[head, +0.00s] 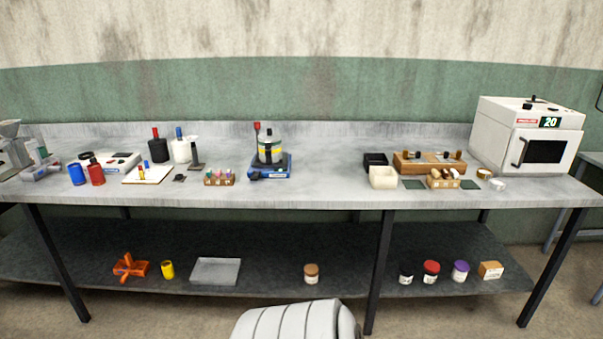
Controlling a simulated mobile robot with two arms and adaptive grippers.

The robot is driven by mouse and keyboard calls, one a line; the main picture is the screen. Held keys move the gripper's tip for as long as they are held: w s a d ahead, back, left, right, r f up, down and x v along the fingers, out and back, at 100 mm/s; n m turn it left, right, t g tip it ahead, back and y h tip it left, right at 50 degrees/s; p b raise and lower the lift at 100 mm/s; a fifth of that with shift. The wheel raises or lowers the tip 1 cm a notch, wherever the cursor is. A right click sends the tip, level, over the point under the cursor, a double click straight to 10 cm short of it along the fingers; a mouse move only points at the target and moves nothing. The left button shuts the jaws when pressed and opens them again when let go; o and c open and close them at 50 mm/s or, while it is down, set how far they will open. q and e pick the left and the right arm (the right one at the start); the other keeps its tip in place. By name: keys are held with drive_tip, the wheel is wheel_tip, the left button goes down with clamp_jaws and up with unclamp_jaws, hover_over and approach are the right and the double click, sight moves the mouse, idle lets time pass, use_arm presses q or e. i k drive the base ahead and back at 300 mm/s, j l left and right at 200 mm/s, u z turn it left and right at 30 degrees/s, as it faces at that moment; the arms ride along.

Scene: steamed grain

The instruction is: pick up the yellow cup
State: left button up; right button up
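The yellow cup (167,270) stands on the dark lower shelf (75,255) of the bench, left of the middle. It sits between an orange tool-like object (131,267) on its left and a flat grey tray (216,271) on its right, apart from both. Nothing covers the cup. Neither of my grippers shows in the head view, so nothing tells how they stand.
The grey benchtop (330,187) hangs over the shelf, with a leg (56,262) left of the cup. A blue-based pot (270,168), bottles and a white oven (527,136) stand on top. A rounded white form (296,320) shows in front. Several jars stand at the shelf's right.

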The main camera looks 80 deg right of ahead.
sight(168, 270)
drive_tip(key=i+z, duration=0.1)
drive_tip(key=z, duration=0.35)
drive_tip(key=j+z, duration=0.1)
drive_tip(key=z, duration=0.35)
drive_tip(key=i+j+z, duration=0.1)
drive_tip(key=z, duration=2.35)
drive_tip(key=u, duration=1.45)
drive_tip(key=i, duration=0.15)
